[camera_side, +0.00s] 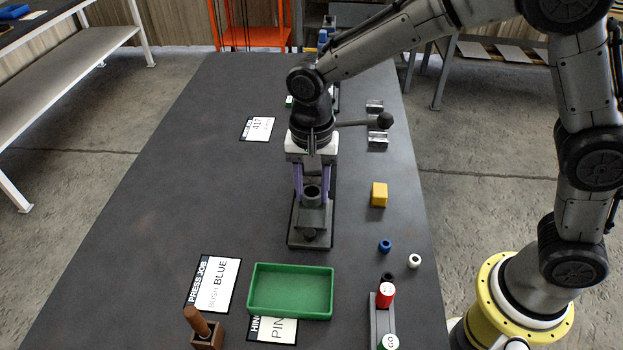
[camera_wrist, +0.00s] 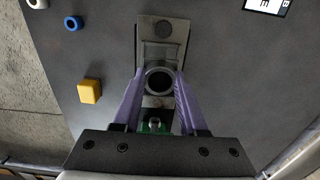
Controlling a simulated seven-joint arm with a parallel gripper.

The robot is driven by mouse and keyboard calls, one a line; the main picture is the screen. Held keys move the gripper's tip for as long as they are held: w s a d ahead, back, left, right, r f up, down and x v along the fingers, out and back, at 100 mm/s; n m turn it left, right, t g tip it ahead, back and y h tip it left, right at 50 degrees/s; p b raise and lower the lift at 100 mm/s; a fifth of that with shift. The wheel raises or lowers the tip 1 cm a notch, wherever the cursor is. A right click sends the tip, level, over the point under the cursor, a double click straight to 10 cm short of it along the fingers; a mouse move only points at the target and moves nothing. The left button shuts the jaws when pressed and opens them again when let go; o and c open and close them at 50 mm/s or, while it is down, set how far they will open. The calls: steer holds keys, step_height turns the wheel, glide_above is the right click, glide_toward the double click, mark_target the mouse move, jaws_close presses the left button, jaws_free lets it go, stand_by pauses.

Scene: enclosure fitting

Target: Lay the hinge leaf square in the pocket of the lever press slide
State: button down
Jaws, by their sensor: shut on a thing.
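My gripper (camera_side: 312,190) points straight down over the lever press, its two purple fingers shut on the hinge leaf (camera_side: 312,193), a dark grey part with an upright round eye. In the wrist view the fingertips (camera_wrist: 159,76) are on either side of the leaf's open ring (camera_wrist: 159,68). The press slide (camera_side: 310,238), a grey block with a round knob at its near end, lies under the leaf; it also shows in the wrist view (camera_wrist: 150,22). The leaf is over the slide and looks roughly in line with it. The pocket is covered, so I cannot tell whether the leaf touches its floor.
The press lever (camera_side: 355,123) sticks out right, with a ball end. A yellow block (camera_side: 379,194), blue bush (camera_side: 385,246) and white bush (camera_side: 414,261) stand to the right. A green tray (camera_side: 291,316), cards (camera_side: 213,285) and a wooden-handled tool (camera_side: 197,320) are in front. The table's left is clear.

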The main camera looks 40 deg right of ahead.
mark_target(312, 196)
steer(key=shift+f, duration=1.55)
steer(key=shift+f, duration=0.8)
stand_by(0.6)
steer(key=shift+c, duration=1.8)
jaws_free()
steer(key=shift+f, duration=0.1)
step_height(312, 196, up, 14)
steer(key=shift+w+d, duration=0.1)
